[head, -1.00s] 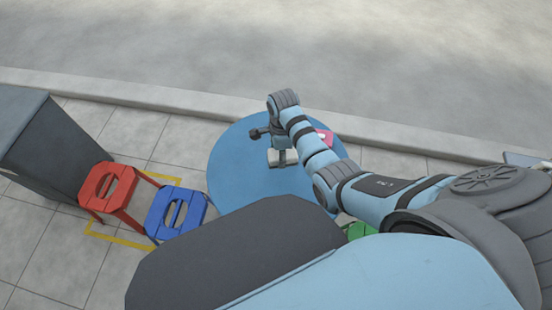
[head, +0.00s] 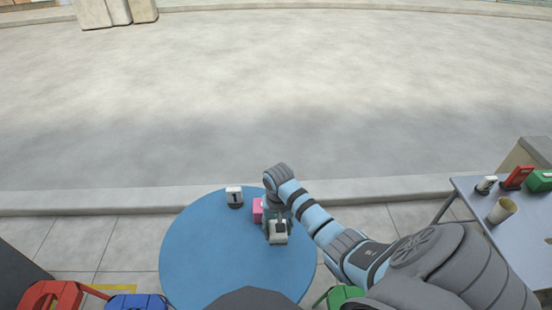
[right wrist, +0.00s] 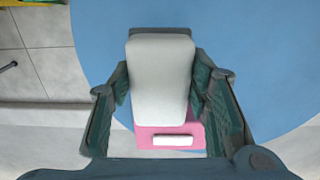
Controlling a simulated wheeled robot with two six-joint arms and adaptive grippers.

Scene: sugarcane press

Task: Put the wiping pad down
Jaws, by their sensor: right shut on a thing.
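My right gripper (head: 277,222) is over the round blue table (head: 190,260) and is shut on the wiping pad (head: 278,239). The pad is a pale grey-white block with rounded edges. In the right wrist view the pad (right wrist: 161,75) sits between the two fingers of my gripper (right wrist: 163,95). The blue tabletop shows behind it. I cannot tell whether the pad touches the table. My left gripper is not in view.
A pink block (head: 257,211) with a white part is close beside the gripper. A white and dark block marked 1 (head: 235,196) stands farther left. Red (head: 48,297), blue (head: 137,302) and green (head: 343,295) stools surround the table. A grey side table (head: 520,232) holds a cup (head: 502,210).

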